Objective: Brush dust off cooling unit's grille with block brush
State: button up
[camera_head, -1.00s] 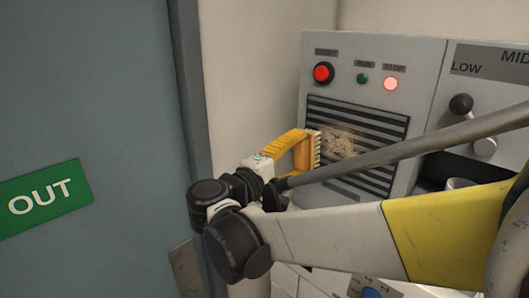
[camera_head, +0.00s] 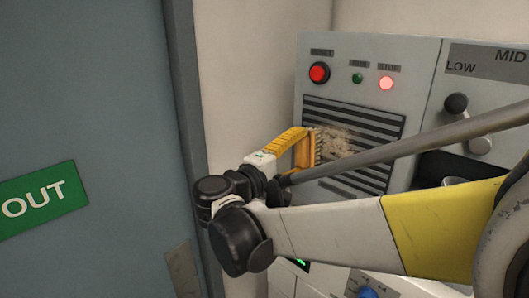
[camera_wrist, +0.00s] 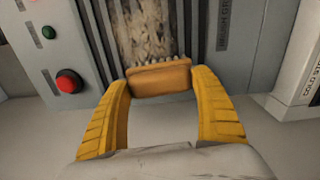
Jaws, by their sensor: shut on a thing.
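The cooling unit's grille (camera_head: 378,125) is a dark slatted panel on the grey unit. A pale tan patch of dust (camera_head: 338,141) lies on its left part; the dust also shows in the wrist view (camera_wrist: 150,30). The block brush (camera_head: 306,150) has an orange-brown block and pale bristles facing the grille. My gripper (camera_head: 292,145) has yellow fingers and is shut on the brush, at the grille's left edge. In the wrist view the brush (camera_wrist: 160,78) sits between the fingertips, just below the dust. I cannot tell whether the bristles touch the grille.
A panel with a black-knobbed lever (camera_head: 456,103) is to the right. A door with a green OUT sign (camera_head: 35,204) is at the left.

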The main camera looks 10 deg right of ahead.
aim_at(300, 141)
jog(key=shift+w+d, duration=0.1)
jog(key=shift+d, duration=0.05)
jog(key=shift+s+d, duration=0.55)
jog(key=shift+s, duration=0.3)
jog(key=shift+s+d, duration=0.55)
jog(key=shift+s, duration=0.3)
jog(key=s+d+r+p, duration=0.2)
jog(key=s+d+p, duration=0.1)
jog(key=s+d, duration=0.25)
jog(key=shift+w+a+f+b, duration=0.1)
jog(key=shift+w+a+b, duration=0.6)
jog(key=shift+w+a, duration=0.7)
jog(key=shift+w+a+f+b, duration=0.1)
jog(key=shift+w+a+b, duration=0.55)
jog(key=shift+w+a, duration=0.75)
jog(key=shift+w+a+f+b, duration=0.1)
jog(key=shift+w+a+b, duration=0.8)
jog(key=shift+w, duration=0.8)
jog(key=shift+a+r+p, duration=0.1)
jog(key=shift+r+p, duration=0.65)
jog(key=shift+r, duration=0.1)
jog(key=shift+s+d+p, duration=0.2)
jog(key=shift+s+d, duration=0.6)
jog(key=shift+s, duration=0.3)
jog(key=shift+s+d+p, duration=0.15)
jog(key=shift+s+d, duration=0.6)
jog(key=shift+s, duration=0.3)
jog(key=shift+s+d+p, duration=0.2)
jog(key=shift+s+d, duration=0.6)
jog(key=shift+s, duration=0.3)
